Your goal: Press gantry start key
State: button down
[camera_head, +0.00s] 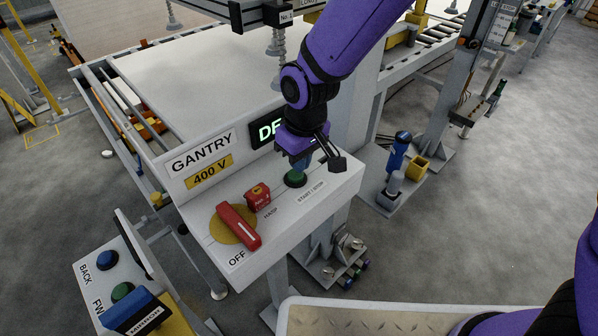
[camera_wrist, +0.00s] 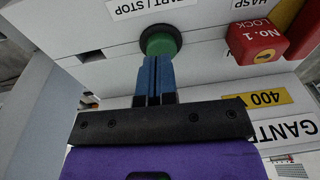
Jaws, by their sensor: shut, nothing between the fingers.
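The green start/stop key (camera_head: 295,179) sits on the sloped top of the white gantry control box (camera_head: 322,189), above its START / STOP label. In the wrist view the green key (camera_wrist: 161,41) lies straight beyond my fingertips. My gripper (camera_head: 303,163) is shut and empty, with its blue fingers (camera_wrist: 154,66) together. The fingertips reach the near edge of the key in the wrist view; I cannot tell whether they touch it. My gripper hides part of the box's display in the head view.
A red padlock (camera_head: 257,197) and a red rotary handle (camera_head: 238,226) on a yellow disc, marked OFF, sit left of the key. A pendant with a blue button (camera_head: 107,260) and a green button (camera_head: 122,291) stands at lower left. Grey floor is open at right.

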aim_at(303, 178)
notch_tip(303, 178, up, 10)
jog(key=shift+d, duration=0.4)
jog(key=shift+r, duration=0.1)
dwell(1.1)
jog(key=s+d+r+m+t, duration=0.1)
jog(key=d+r+m, duration=0.1)
jog(key=d+r, duration=0.55)
jog(key=s+d+r+m+t, duration=0.15)
jog(key=d+r, duration=0.25)
jog(key=d, duration=0.7)
jog(key=s+d+r+m+t, duration=0.1)
jog(key=s+d+m, duration=0.2)
jog(key=s+d, duration=0.3)
jog(key=s+d+r+m+t+h, duration=0.1)
jog(key=s+d+r+m, duration=0.1)
jog(key=s+d, duration=0.4)
jog(key=d+m, duration=0.1)
jog(key=d, duration=0.2)
jog(key=shift+r, duration=0.3)
